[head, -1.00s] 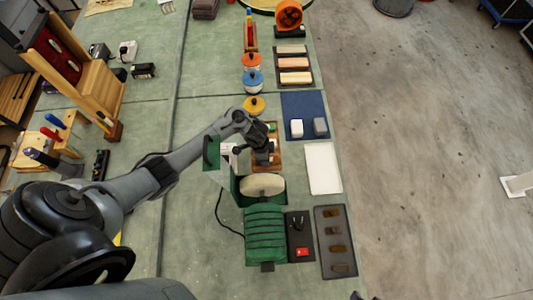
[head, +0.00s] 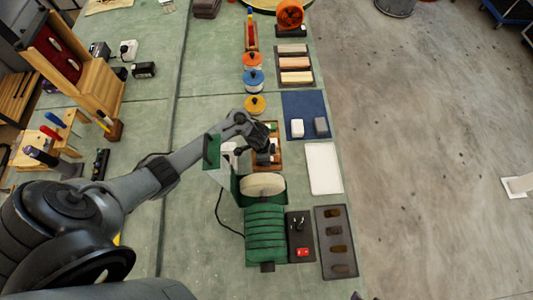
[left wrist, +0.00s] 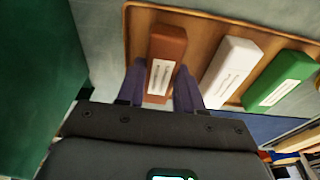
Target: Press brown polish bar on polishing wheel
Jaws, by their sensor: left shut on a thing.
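The brown polish bar (left wrist: 166,55) with a white label is between the purple fingers of my left gripper (left wrist: 161,85) in the left wrist view. The gripper is shut on it. The bar is at the wooden tray (left wrist: 131,18), beside a white bar (left wrist: 231,70) and a green bar (left wrist: 281,80). I cannot tell whether it still touches the tray floor. In the head view my left gripper (head: 263,157) is over the tray, just beyond the pale polishing wheel (head: 262,185), and mostly hides the bar. My right gripper is not in view.
The green motor (head: 265,235) sits on the near side of the wheel, with a green guard (head: 211,151) to the left. A black switch box (head: 300,236), a dark tray of pieces (head: 323,243) and a white tray (head: 323,168) lie to the right.

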